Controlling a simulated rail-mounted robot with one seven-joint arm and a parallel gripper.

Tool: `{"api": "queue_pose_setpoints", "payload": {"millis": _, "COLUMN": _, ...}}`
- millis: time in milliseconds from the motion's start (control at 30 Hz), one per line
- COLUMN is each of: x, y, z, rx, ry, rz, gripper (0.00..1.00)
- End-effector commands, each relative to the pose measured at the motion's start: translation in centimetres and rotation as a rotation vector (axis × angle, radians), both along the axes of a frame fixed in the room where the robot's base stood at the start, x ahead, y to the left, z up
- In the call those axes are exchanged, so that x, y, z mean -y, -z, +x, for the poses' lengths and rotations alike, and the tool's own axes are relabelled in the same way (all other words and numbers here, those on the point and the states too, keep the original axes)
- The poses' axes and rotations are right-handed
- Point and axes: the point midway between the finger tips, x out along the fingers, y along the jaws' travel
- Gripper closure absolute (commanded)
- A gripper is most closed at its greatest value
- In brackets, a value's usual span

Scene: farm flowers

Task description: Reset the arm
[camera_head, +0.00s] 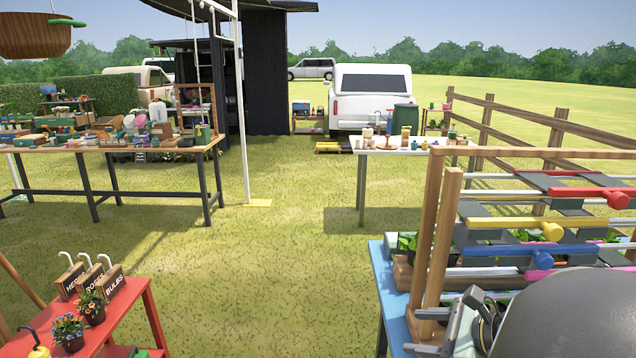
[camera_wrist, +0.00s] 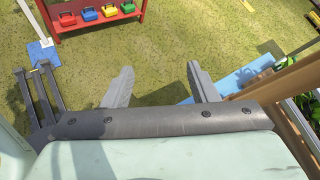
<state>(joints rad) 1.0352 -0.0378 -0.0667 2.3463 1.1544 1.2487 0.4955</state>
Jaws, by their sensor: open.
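My gripper shows in the wrist view (camera_wrist: 162,86) with its two grey fingers spread wide apart and nothing between them. Grass lies below the fingers. The right finger is close to the blue table edge (camera_wrist: 232,78) and a wooden post (camera_wrist: 275,76). In the head view, part of my arm fills the lower right corner, in front of the wooden rack (camera_head: 447,235) with coloured rods. The gripper's fingertips cannot be made out there.
A red table (camera_head: 133,310) with labelled boxes (camera_head: 95,277) and potted flowers (camera_head: 92,307) stands at lower left. The rack stands on a blue table (camera_head: 385,290) at right. A long wooden table (camera_head: 150,148) and a white table (camera_head: 400,148) stand farther back. Grass between them is clear.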

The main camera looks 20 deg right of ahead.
Motion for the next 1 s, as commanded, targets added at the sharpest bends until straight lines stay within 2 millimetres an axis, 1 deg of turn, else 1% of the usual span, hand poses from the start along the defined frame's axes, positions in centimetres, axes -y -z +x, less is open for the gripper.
{"api": "queue_pose_setpoints", "payload": {"millis": 33, "x": -4.3, "y": 0.7, "z": 0.4, "rx": -0.041, "ry": -0.181, "rz": -0.093, "gripper": 0.47}}
{"api": "queue_pose_setpoints", "payload": {"millis": 67, "x": -6.3, "y": 1.3, "z": 0.2, "rx": -0.064, "ry": -0.283, "rz": -0.152, "gripper": 0.47}}
{"api": "queue_pose_setpoints", "payload": {"millis": 100, "x": -8.8, "y": 2.1, "z": -0.2, "rx": -0.086, "ry": -0.418, "rz": -0.232, "gripper": 0.47}}
{"api": "queue_pose_setpoints", "payload": {"millis": 167, "x": -12.1, "y": 3.2, "z": -1.3, "rx": -0.109, "ry": -0.626, "rz": -0.359, "gripper": 0.47}}
{"api": "queue_pose_setpoints", "payload": {"millis": 200, "x": -13.9, "y": 3.8, "z": -2.1, "rx": -0.116, "ry": -0.766, "rz": -0.444, "gripper": 0.47}}
{"api": "queue_pose_setpoints", "payload": {"millis": 267, "x": -16.2, "y": 4.6, "z": -3.5, "rx": -0.114, "ry": -0.976, "rz": -0.578, "gripper": 0.47}}
{"api": "queue_pose_setpoints", "payload": {"millis": 300, "x": -17.3, "y": 5.1, "z": -4.4, "rx": -0.104, "ry": -1.114, "rz": -0.669, "gripper": 0.47}}
{"api": "queue_pose_setpoints", "payload": {"millis": 333, "x": -18.0, "y": 5.4, "z": -5.1, "rx": -0.093, "ry": -1.215, "rz": -0.736, "gripper": 0.47}}
{"api": "queue_pose_setpoints", "payload": {"millis": 400, "x": -19.2, "y": 5.9, "z": -6.3, "rx": -0.058, "ry": -1.435, "rz": -0.888, "gripper": 0.47}}
{"api": "queue_pose_setpoints", "payload": {"millis": 500, "x": -20.1, "y": 6.3, "z": -7.4, "rx": 0.005, "ry": -1.697, "rz": -1.074, "gripper": 0.47}}
{"api": "queue_pose_setpoints", "payload": {"millis": 600, "x": -20.6, "y": 6.4, "z": -7.9, "rx": 0.063, "ry": -1.875, "rz": -1.209, "gripper": 0.47}}
{"api": "queue_pose_setpoints", "payload": {"millis": 733, "x": -20.8, "y": 6.3, "z": -8.0, "rx": 0.106, "ry": -1.988, "rz": -1.3, "gripper": 0.47}}
{"api": "queue_pose_setpoints", "payload": {"millis": 1000, "x": -20.8, "y": 6.4, "z": -8.0, "rx": 0.111, "ry": -2.006, "rz": -1.313, "gripper": 0.47}}
